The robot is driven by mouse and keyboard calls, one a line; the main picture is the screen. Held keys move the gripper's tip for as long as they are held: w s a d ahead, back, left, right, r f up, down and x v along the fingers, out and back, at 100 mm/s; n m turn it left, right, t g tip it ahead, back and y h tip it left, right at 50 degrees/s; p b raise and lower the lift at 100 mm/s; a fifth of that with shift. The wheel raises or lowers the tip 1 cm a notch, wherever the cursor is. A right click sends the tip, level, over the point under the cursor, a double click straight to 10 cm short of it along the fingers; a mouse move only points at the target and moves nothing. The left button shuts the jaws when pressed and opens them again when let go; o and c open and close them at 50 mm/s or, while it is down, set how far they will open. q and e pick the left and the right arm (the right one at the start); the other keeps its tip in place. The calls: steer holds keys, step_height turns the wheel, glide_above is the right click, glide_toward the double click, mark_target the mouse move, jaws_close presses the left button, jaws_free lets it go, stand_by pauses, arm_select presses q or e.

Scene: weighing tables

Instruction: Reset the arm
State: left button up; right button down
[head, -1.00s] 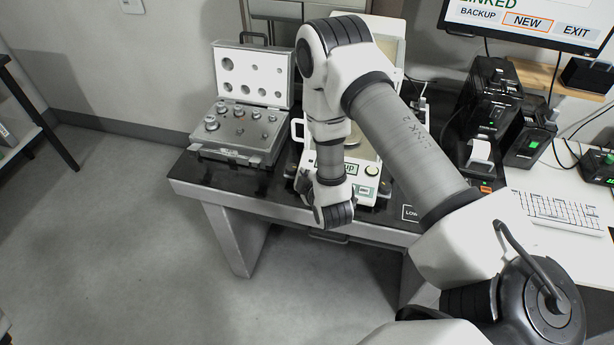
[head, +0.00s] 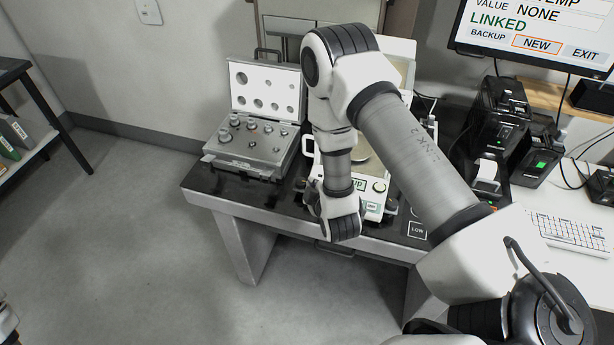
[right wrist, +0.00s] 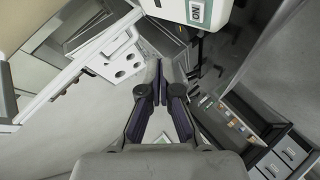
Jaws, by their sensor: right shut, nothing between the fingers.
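My right arm (head: 405,145) reaches in from the lower right of the head view, with its wrist (head: 338,212) in front of the weighing table. In the right wrist view my right gripper (right wrist: 160,75) is shut, its two dark fingers together and nothing between them. In the head view its fingers are mostly hidden behind the wrist.
An open case of metal weights (head: 255,145) stands left of my right arm on the dark table (head: 235,192). A balance (head: 372,205) stands partly behind the wrist. A keyboard (head: 570,233), black devices (head: 497,125) and a monitor (head: 490,40) are at right. Floor at left is clear.

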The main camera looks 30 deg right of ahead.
steer(key=f, duration=0.1)
steer(key=s+f+b, duration=0.1)
steer(key=f+b, duration=0.1)
steer(key=shift+s+a+f, duration=0.2)
steer(key=shift+a+f, duration=0.1)
steer(key=shift+f, duration=0.1)
steer(key=s+a+f+g+y+b, duration=0.2)
steer(key=s+a+f+g+b, duration=0.15)
steer(key=s+f, duration=0.5)
steer(key=s+a+f+m+g+y, duration=0.1)
steer(key=s+m+g, duration=0.3)
steer(key=s, duration=0.4)
steer(key=s+a+f+m+g, duration=0.2)
steer(key=s+f+m+g, duration=0.1)
steer(key=s, duration=0.6)
steer(key=shift+s+a+m+g+y, duration=0.15)
steer(key=shift+a+m+g+y, duration=0.2)
steer(key=shift+m+g, duration=0.55)
steer(key=shift+f, duration=0.1)
